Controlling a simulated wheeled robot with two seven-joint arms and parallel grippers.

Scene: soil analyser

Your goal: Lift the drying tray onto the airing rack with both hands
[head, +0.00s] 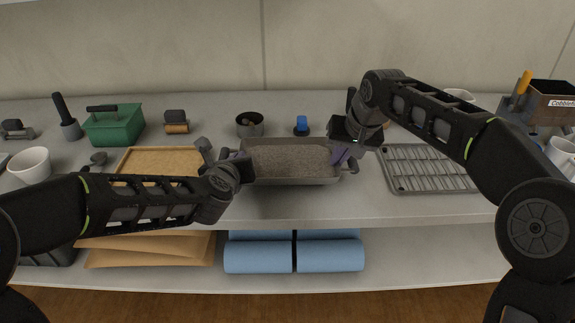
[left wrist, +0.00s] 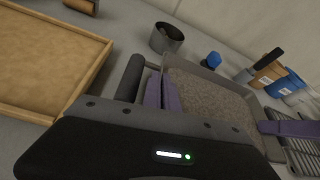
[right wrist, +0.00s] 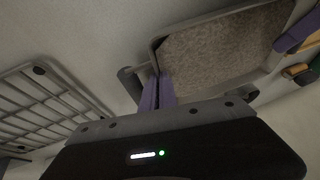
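The drying tray (head: 290,182), a shallow grey pan full of brown-grey soil, is at the middle of the bench in the head view. My left gripper (head: 243,164) is at its left end, its purple fingers (left wrist: 162,92) closed together at the end wall. My right gripper (head: 345,154) is at its right end, fingers (right wrist: 158,92) closed together there too. The grip points are partly hidden. The tray looks level; I cannot tell whether it touches the bench. The airing rack (head: 432,191), a grey frame with bars, lies empty to the right of the tray.
A wooden-framed board (head: 150,150) lies left of the tray. Behind stand a dark round cup (head: 249,131) and a blue-topped item (head: 302,124). A bin (head: 552,103) is far right.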

